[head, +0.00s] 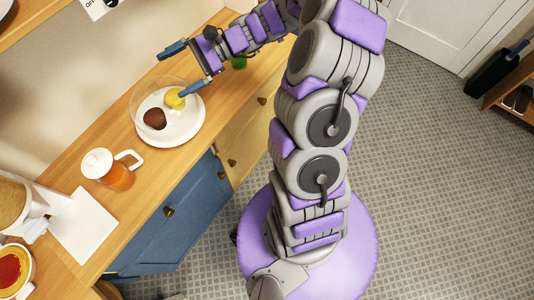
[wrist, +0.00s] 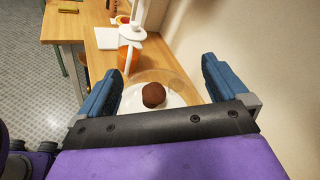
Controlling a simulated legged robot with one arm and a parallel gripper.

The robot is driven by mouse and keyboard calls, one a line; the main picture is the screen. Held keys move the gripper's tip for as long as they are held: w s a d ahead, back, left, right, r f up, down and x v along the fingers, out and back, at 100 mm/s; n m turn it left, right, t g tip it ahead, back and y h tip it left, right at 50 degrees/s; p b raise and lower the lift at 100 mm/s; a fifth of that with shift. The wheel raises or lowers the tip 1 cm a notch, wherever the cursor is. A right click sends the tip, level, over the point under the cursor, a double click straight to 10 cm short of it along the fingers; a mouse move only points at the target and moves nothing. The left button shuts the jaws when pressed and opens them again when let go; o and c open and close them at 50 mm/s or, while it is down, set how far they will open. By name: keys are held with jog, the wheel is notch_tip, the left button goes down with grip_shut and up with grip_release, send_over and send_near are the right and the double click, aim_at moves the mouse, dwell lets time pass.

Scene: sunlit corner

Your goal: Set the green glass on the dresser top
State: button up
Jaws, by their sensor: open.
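A small green thing (head: 239,63) shows just below my forearm, on or above the wooden dresser top (head: 70,160). Most of it is hidden by the arm, so I cannot tell whether it is the green glass. My gripper (head: 172,74) is open with nothing between its fingers, above the back part of the top. It points toward a white plate (head: 185,128) that holds a brown round item (head: 154,118) and a yellow item (head: 175,98). In the wrist view the brown item (wrist: 154,95) shows between the blue fingers (wrist: 160,68). No green glass shows there.
A clear dome-like shape (head: 146,92) surrounds the items on the plate. A white-lidded jug of orange liquid (head: 117,178) stands to the left, near a white board (head: 84,226) and a red-filled bowl (head: 12,268). The wall (head: 90,75) runs close behind.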

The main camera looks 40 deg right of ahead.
jog(key=s+a+r+n+g+h, duration=0.1)
jog(key=s+a+n+g+h, duration=0.3)
jog(key=s, duration=0.6)
jog(key=s+a+r+n+g+h, duration=0.15)
jog(key=s+n+h, duration=0.35)
jog(key=s, duration=0.6)
jog(key=s+d+n+t+h, duration=0.1)
jog(key=s+d+n+h, duration=0.3)
jog(key=s+d, duration=0.6)
jog(key=shift+s+d+n+h, duration=0.15)
jog(key=shift+s+n+h, duration=0.25)
jog(key=shift+s+h, duration=0.65)
jog(key=shift+w+d+f+t, duration=0.1)
jog(key=shift+w+d+t, duration=0.1)
jog(key=shift+d+t, duration=0.05)
